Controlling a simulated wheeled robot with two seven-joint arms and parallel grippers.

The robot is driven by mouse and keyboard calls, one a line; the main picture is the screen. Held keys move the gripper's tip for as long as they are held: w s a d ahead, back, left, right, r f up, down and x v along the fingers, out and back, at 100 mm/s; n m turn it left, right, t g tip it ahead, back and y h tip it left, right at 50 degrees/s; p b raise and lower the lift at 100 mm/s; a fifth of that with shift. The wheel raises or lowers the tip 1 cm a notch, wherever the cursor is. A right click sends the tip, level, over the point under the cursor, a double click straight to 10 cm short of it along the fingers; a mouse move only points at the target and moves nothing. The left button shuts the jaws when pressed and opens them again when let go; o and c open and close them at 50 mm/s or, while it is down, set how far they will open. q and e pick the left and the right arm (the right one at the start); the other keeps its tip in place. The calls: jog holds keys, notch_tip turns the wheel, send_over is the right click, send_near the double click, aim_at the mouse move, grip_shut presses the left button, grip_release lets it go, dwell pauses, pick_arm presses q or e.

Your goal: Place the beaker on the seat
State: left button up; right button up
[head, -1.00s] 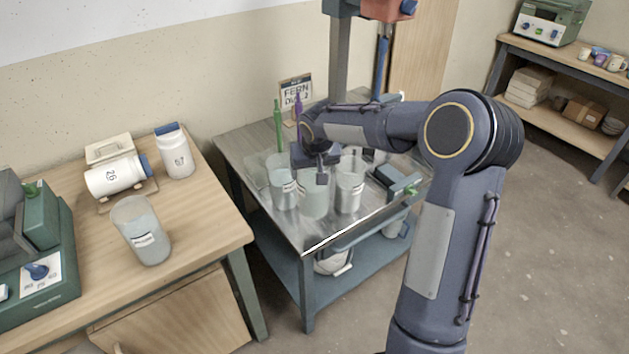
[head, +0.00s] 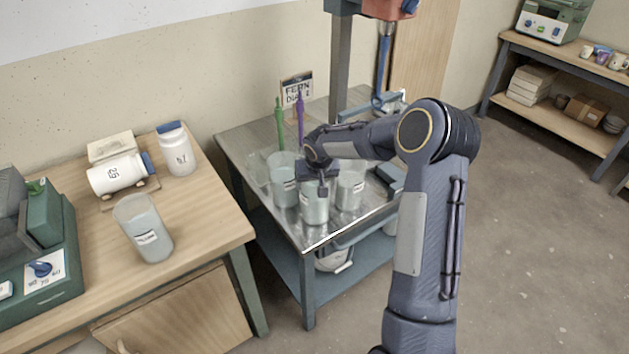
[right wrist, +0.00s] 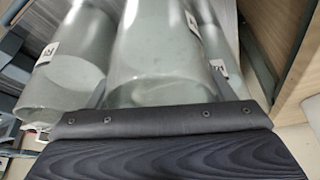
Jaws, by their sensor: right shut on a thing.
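My right gripper (head: 322,186) points down over the metal-topped cart (head: 345,228) and is shut on the rim of a clear beaker (head: 315,209). This held beaker is upright near the cart's front corner; whether its base touches the top I cannot tell. It also shows in the right wrist view (right wrist: 165,55), close to the gripper body. Two similar beakers flank it, one at the left (head: 281,186) and one at the right (head: 350,188). I cannot make out which spot is the seat. My left gripper is out of view.
The wooden table (head: 190,226) at left holds another beaker (head: 143,229), two white jars and a green device (head: 40,262). Green and purple rods (head: 279,122) stand at the cart's back. A shelf unit (head: 560,62) is at far right; open floor lies before it.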

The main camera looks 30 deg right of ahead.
jog(key=shift+f, duration=0.15)
jog(key=o, duration=2.1)
jog(key=shift+c, duration=0.2)
